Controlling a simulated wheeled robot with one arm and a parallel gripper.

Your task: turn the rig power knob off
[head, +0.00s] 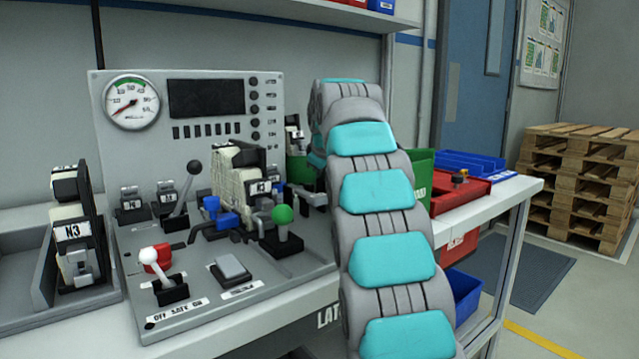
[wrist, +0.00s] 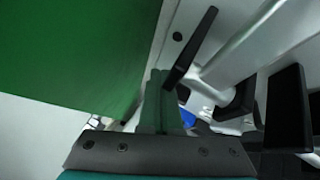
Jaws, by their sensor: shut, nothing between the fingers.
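The rig is a grey console (head: 290,265) on the bench with an upright panel behind it. On its front left corner a white-tipped lever (head: 150,254) stands by a red part, above a label (head: 178,315) reading OFF SAFE ON. Several small dark knobs (head: 255,109) line the right of the panel. I cannot tell which control is the rig power knob. My arm hides my gripper in the head view. In the wrist view my gripper (wrist: 158,78) is shut and empty beside a large green surface; no knob is clear there.
A gauge (head: 131,101) and dark screen (head: 206,98) are on the panel. A green-balled lever (head: 282,225) and an N3 block (head: 240,180) stand on the console. A green bin (head: 421,172), red box (head: 468,190) and blue tray (head: 470,162) are right of my arm.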

